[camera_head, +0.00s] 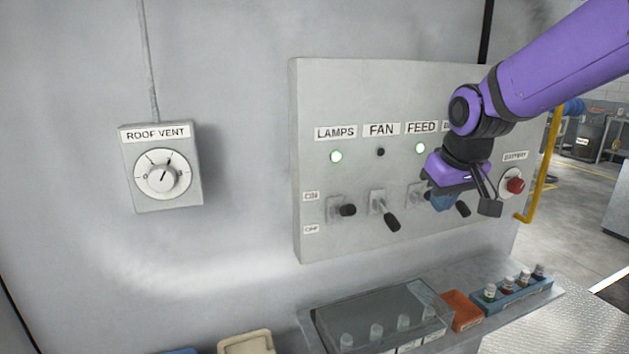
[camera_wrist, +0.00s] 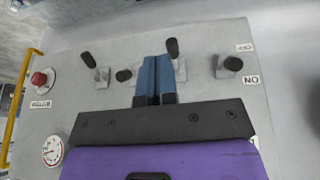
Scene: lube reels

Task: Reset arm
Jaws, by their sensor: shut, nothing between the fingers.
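My gripper (camera_head: 441,202) is in front of the right half of a grey switch panel (camera_head: 340,90) in the head view. Its blue fingers (camera_wrist: 155,78) are together with nothing between them in the wrist view. The panel has a LAMPS lever (camera_head: 347,210), a FAN lever (camera_head: 391,223) hanging down, a FEED lever mostly hidden by my gripper, and a fourth lever (camera_head: 463,209). The wrist view shows the panel upside down, with the FEED lever (camera_wrist: 124,75) just left of the fingers. Contact with the fingers cannot be told.
The LAMPS light (camera_head: 336,156) and FEED light (camera_head: 420,148) glow; the FAN light (camera_head: 381,152) is dark. A red knob (camera_head: 516,186) and yellow rail (camera_head: 545,165) are at right. A ROOF VENT dial (camera_head: 163,173) is left. A shelf below holds a clear-lidded box (camera_head: 380,310) and bottles (camera_head: 508,285).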

